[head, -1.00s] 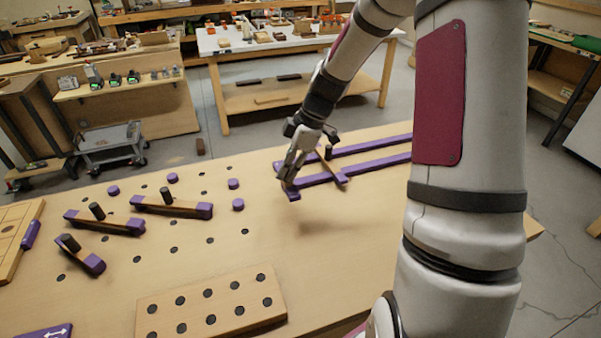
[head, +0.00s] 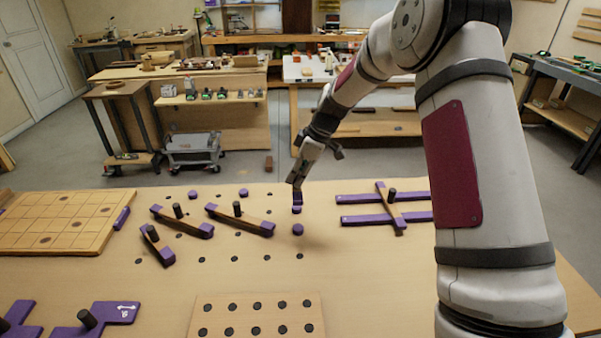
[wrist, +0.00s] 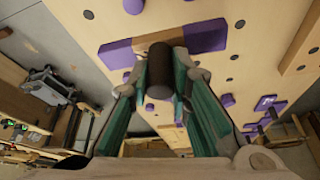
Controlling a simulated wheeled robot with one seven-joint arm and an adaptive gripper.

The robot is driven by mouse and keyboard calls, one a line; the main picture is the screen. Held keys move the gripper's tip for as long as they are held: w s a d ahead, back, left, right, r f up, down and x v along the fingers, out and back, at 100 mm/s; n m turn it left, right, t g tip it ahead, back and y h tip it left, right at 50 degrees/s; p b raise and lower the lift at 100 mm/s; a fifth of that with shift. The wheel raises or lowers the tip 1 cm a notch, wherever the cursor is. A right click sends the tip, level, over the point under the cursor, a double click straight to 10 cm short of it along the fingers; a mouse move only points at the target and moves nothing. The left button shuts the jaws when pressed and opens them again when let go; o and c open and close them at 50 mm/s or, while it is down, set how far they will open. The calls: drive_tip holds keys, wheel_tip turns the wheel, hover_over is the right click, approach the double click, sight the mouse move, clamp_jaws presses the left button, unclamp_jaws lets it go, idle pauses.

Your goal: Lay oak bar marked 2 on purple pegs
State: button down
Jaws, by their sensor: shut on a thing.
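My gripper (head: 299,180) is shut on the dark upright knob (wrist: 160,68) of a bar with an oak middle and purple ends. The held bar (wrist: 205,36) crosses behind the knob in the wrist view. In the head view the held bar (head: 297,195) is seen nearly end-on, close above a purple peg (head: 297,210). Whether they touch cannot be told. Another purple peg (head: 297,230) stands nearer, and two more (head: 243,193) (head: 193,195) stand to the left. No number can be read on the held bar.
Three knobbed bars (head: 182,222) (head: 240,220) (head: 157,246) lie left of my gripper. Crossed purple rails with a knobbed oak bar (head: 385,200) lie to the right. A drilled board (head: 255,315) is in front, a grid board (head: 55,225) far left.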

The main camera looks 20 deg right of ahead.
drive_tip(key=shift+f, duration=0.55)
drive_tip(key=shift+f, duration=0.1)
drive_tip(key=shift+f+b, duration=1.3)
drive_tip(key=shift+f, duration=2.25)
drive_tip(key=shift+f+b, duration=0.65)
drive_tip(key=shift+f, duration=0.4)
idle(0.4)
drive_tip(key=c, duration=1)
unclamp_jaws()
drive_tip(key=shift+r, duration=0.1)
drive_tip(key=shift+r+p, duration=1.15)
drive_tip(key=shift+r, duration=2.75)
